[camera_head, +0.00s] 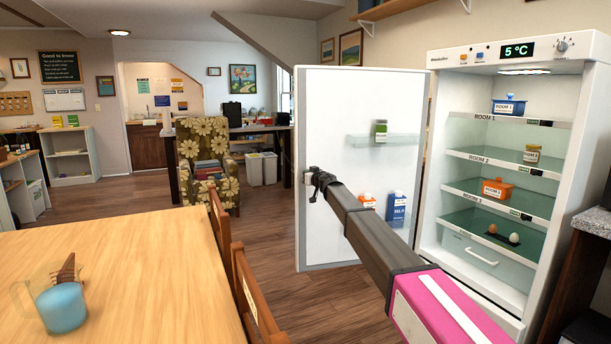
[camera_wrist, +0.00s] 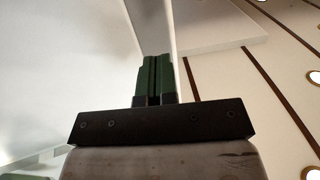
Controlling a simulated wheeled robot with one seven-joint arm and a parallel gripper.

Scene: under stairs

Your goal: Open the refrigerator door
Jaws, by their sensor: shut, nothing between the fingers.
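The white refrigerator (camera_head: 577,150) stands at the right of the head view. Its door (camera_head: 345,105) is swung wide open to the left, with its inner face and door shelf showing. My gripper (camera_head: 309,178) is at the door's free left edge, at the end of my arm reaching across the inner face. In the wrist view my gripper's green fingers (camera_wrist: 158,78) are shut together with nothing between them. A pale panel edge is just beyond the fingertips there. I cannot tell whether they touch it. The door's handle is not clearly visible.
Cartons (camera_head: 396,209) stand in the door. A wooden table (camera_head: 130,262) with chairs is at left. Floor (camera_head: 275,225) is clear left of the door.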

